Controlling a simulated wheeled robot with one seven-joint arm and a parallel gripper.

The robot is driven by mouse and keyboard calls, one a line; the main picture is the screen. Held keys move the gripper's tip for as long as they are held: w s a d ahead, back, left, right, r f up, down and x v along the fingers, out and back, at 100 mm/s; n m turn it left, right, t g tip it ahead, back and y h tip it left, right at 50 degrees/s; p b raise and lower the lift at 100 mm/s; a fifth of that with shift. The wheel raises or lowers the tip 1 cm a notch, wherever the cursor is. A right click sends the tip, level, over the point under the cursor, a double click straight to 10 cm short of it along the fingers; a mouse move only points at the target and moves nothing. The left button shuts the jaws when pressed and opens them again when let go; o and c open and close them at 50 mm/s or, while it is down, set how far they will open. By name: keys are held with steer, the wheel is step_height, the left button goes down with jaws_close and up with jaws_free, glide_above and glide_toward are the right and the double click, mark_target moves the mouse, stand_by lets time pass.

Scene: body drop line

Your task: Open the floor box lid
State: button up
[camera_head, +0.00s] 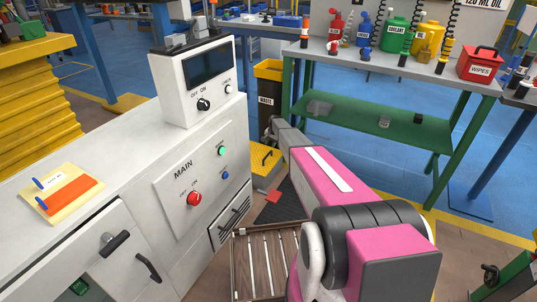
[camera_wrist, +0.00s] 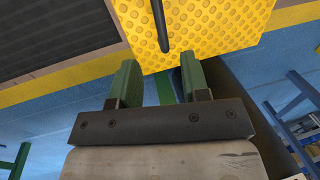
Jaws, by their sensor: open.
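The floor box lid is a yellow studded plate (camera_head: 263,172), low on the floor just past the far end of the white cabinet. It fills the top middle of the wrist view (camera_wrist: 225,22). A thin black handle (camera_wrist: 160,25) runs along the lid. My gripper (camera_wrist: 160,75) is open, with its two green fingers apart and nothing visible between them. The handle lines up with the gap between the fingers, and its near end shows just beyond the fingertips. I cannot tell the depth between them. The lid looks closed. In the head view my arm hides part of the area around it.
The white cabinet (camera_head: 235,135) with the MAIN panel stands left of the lid. A yellow-rimmed waste bin (camera_head: 266,88) stands behind it. A green-legged workbench (camera_head: 400,75) is at right. A dark mat and a wooden slatted crate (camera_head: 238,265) lie nearer.

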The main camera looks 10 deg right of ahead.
mark_target(268, 155)
steer(key=f, duration=0.3)
steer(key=a+f, duration=0.1)
steer(key=f, duration=0.2)
steer(key=w+f, duration=0.1)
steer(key=f, duration=0.3)
steer(key=shift+a, duration=0.3)
steer(key=shift+r, duration=0.15)
jaws_close()
